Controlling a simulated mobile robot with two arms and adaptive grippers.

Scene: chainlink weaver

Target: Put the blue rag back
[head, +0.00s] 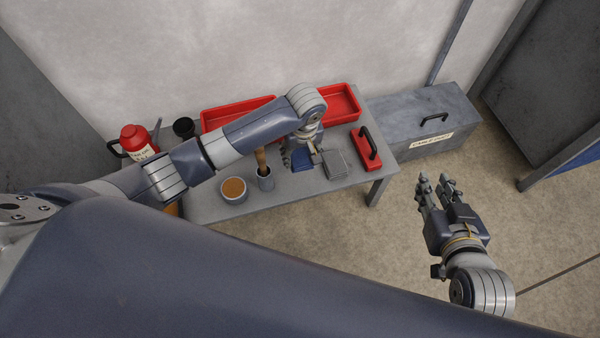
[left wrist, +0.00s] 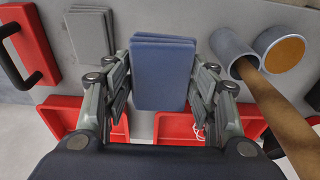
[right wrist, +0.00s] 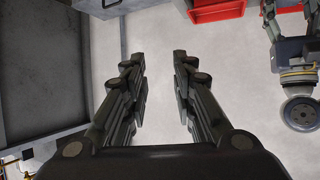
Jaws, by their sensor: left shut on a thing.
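The blue rag (head: 302,165) is a folded, layered cloth over the grey table, left of a folded grey cloth (head: 335,165). My left gripper (head: 301,152) comes down over it, partly hiding it. In the left wrist view the blue rag (left wrist: 163,75) sits between the two fingers (left wrist: 162,88), which are shut on it. I cannot tell whether its underside touches the table. My right gripper (head: 436,183) is open and empty over the floor, right of the table; its spread fingers also show in the right wrist view (right wrist: 160,85).
Two red trays (head: 222,112) (head: 357,101) stand along the table's back edge. A red block with a black handle (head: 364,152) is on the right. A grey cup (head: 265,183) with a wooden handle, an orange-filled bowl (head: 233,199) and a red jug (head: 132,136) are left. A grey chest (head: 400,128) stands beyond.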

